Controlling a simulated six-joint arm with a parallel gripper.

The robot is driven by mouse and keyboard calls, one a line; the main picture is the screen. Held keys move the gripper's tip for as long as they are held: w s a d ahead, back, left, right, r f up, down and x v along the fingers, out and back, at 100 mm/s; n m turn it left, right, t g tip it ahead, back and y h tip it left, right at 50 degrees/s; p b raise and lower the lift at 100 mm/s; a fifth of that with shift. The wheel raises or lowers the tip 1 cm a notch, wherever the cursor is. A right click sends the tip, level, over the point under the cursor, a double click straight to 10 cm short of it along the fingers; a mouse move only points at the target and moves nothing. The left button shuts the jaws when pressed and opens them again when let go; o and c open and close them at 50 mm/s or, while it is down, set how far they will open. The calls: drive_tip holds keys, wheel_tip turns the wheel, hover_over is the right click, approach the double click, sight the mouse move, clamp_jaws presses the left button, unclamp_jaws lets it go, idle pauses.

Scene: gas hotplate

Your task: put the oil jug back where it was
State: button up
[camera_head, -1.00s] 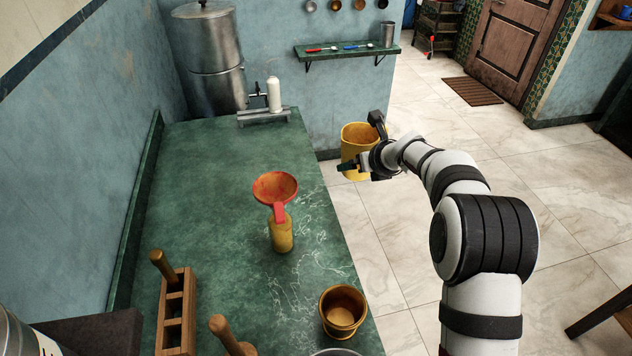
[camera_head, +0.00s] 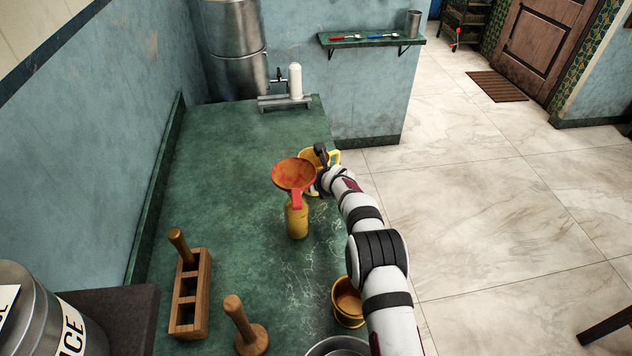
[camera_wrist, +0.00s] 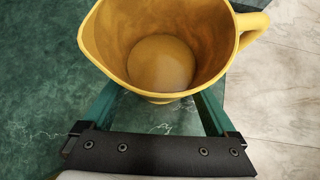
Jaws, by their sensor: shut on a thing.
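The oil jug (camera_head: 309,157) is yellow, with a spout and a side handle. In the head view it is over the right side of the green counter, behind the funnel and partly hidden by it and my wrist. In the wrist view the jug (camera_wrist: 162,62) looks upright, opening up, with a brownish round bottom inside. My gripper (camera_wrist: 156,108) is shut on the jug, one green finger on either side. I cannot tell whether the jug's base touches the counter.
A red-orange funnel (camera_head: 294,174) sits in a yellow bottle (camera_head: 297,220) close in front of the jug. A brass mortar (camera_head: 347,302) stands beside my arm. A wooden rack (camera_head: 190,310) and wooden pestle (camera_head: 246,330) are nearer.

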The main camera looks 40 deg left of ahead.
drive_tip(key=o, duration=1.5)
drive_tip(key=shift+f, duration=0.15)
